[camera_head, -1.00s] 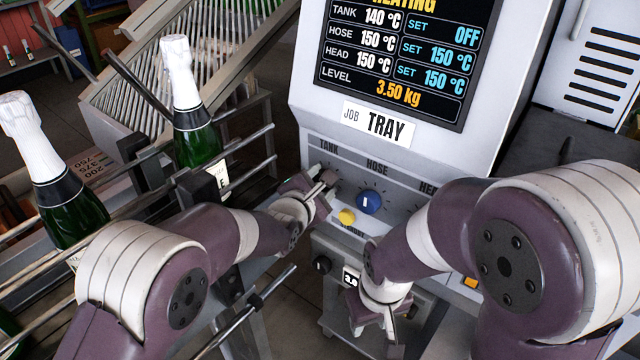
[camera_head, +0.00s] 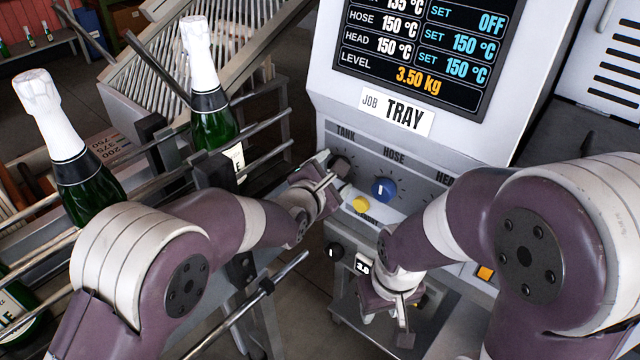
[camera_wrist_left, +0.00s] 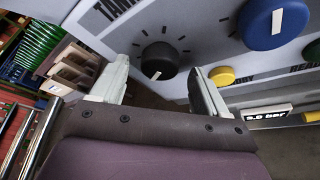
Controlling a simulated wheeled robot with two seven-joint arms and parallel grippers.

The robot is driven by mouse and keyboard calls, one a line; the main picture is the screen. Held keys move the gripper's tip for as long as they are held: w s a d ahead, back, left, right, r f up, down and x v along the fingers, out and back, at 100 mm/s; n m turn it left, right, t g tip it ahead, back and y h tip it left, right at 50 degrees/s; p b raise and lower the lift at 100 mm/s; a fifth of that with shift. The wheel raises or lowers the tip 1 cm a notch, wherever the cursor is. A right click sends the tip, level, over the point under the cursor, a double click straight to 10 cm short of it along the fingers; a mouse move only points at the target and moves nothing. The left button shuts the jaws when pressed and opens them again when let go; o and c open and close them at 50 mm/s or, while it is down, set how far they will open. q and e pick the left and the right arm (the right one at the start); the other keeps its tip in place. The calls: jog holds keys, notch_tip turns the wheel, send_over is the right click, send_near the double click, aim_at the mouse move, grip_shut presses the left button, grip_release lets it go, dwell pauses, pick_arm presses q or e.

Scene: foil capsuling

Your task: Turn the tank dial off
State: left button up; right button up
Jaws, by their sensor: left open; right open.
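The tank dial (camera_wrist_left: 158,62) is a dark round knob with a white pointer mark, on the grey panel under the TANK label. In the left wrist view its mark points toward the lower edge of the knob, and the knob appears between the two fingers of my open left gripper (camera_wrist_left: 158,68); whether they touch it I cannot tell. In the head view the tank dial (camera_head: 341,165) is partly hidden by my left gripper (camera_head: 331,174). The screen (camera_head: 420,50) reads SET OFF in its top visible row. My right gripper (camera_head: 387,322) is open and empty, low before the machine.
The blue hose dial (camera_head: 384,189) and a yellow button (camera_head: 361,204) sit close to the right of the tank dial. A small black knob (camera_head: 334,251) is below. Foil-topped bottles (camera_head: 212,120) stand in a railed rack at left.

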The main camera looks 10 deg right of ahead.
pick_arm(q)
jog(key=v, duration=1)
jog(key=shift+s+a, duration=0.2)
jog(key=shift+s, duration=0.05)
